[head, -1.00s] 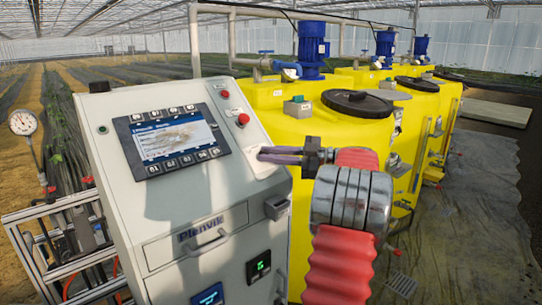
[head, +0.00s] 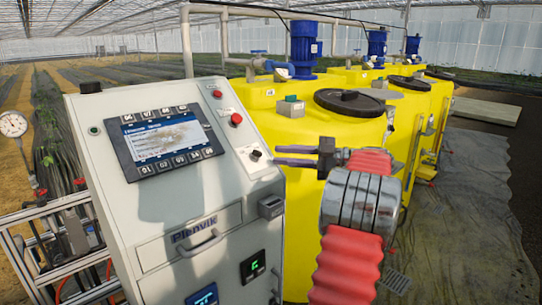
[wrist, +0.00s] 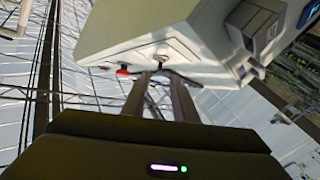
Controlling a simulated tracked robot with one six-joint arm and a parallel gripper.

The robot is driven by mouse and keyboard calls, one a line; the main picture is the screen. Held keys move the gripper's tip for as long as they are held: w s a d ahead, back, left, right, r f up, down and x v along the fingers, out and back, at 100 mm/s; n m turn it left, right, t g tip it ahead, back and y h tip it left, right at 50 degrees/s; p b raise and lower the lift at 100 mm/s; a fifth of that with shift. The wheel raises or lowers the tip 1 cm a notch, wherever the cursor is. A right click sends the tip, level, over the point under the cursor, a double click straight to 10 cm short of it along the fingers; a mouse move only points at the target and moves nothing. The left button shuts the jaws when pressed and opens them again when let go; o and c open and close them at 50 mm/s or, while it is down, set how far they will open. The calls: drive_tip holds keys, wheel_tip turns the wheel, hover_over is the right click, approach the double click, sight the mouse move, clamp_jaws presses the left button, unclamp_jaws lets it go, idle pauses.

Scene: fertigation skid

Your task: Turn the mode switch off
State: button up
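The mode switch is a small black knob (head: 256,155) on a white plate at the right of the cabinet's sloped panel. Which way it points is too small to tell. In the wrist view a small dark knob (wrist: 160,57) shows just beyond the fingertips. My gripper (head: 276,156) is just right of the knob in the head view, pointing left at it, apart and empty. Its two dark fingers have a gap between them, which the wrist view (wrist: 160,78) also shows.
A red button (head: 236,119) sits above the switch, and a display (head: 165,143) with keys lies to the left. A grey box (head: 271,206) juts out below the switch. Yellow tanks (head: 310,125) with blue motors stand close behind my gripper.

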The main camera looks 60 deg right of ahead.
drive_tip(key=v, duration=0.7)
drive_tip(key=shift+s, duration=0.15)
drive_tip(key=shift+d, duration=0.1)
idle(0.4)
